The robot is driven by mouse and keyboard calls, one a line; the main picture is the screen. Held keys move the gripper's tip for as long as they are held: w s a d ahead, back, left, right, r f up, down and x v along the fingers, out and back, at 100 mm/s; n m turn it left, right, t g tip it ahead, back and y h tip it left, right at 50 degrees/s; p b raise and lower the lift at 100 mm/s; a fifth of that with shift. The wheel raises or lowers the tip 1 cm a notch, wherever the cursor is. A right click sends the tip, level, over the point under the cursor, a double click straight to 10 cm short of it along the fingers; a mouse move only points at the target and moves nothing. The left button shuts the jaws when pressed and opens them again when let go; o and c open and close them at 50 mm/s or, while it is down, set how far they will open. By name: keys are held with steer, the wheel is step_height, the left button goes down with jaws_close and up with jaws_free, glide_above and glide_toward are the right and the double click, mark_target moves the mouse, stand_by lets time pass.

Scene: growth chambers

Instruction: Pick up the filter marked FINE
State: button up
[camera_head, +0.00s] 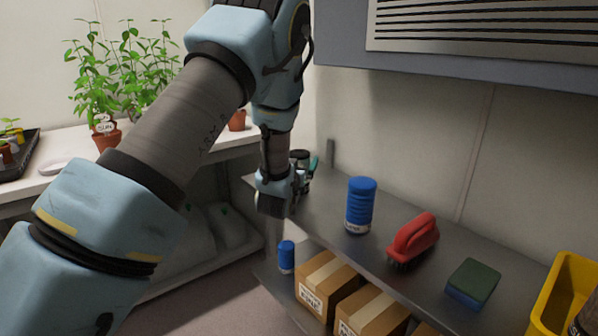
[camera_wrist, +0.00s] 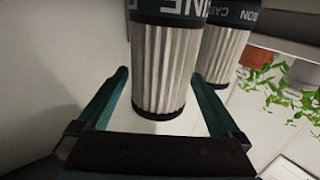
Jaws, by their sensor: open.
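A pleated pale filter with a dark band (camera_wrist: 162,70) stands between my jaws in the wrist view. The visible letters on its band end in "INE"; the band is cut off by the frame's edge. A second pleated filter (camera_wrist: 217,55) is just to its right, beyond the right finger, with partly visible lettering starting "CA". My gripper (camera_wrist: 160,78) is open, its teal fingers on either side of the first filter, with a gap visible at the left. In the head view my gripper (camera_head: 302,178) is over the shelf's far left end and largely hides the filters.
On the grey metal shelf (camera_head: 330,205) are a blue ribbed container (camera_head: 361,205), a red brush (camera_head: 413,240), a green-blue sponge (camera_head: 473,284) and a yellow bin (camera_head: 562,300). Cardboard boxes (camera_head: 327,284) and a blue can (camera_head: 286,256) sit below. Potted plants (camera_head: 107,137) stand left.

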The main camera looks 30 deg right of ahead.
steer(key=c, duration=1.3)
steer(key=shift+c, duration=0.5)
steer(key=shift+r, duration=0.1)
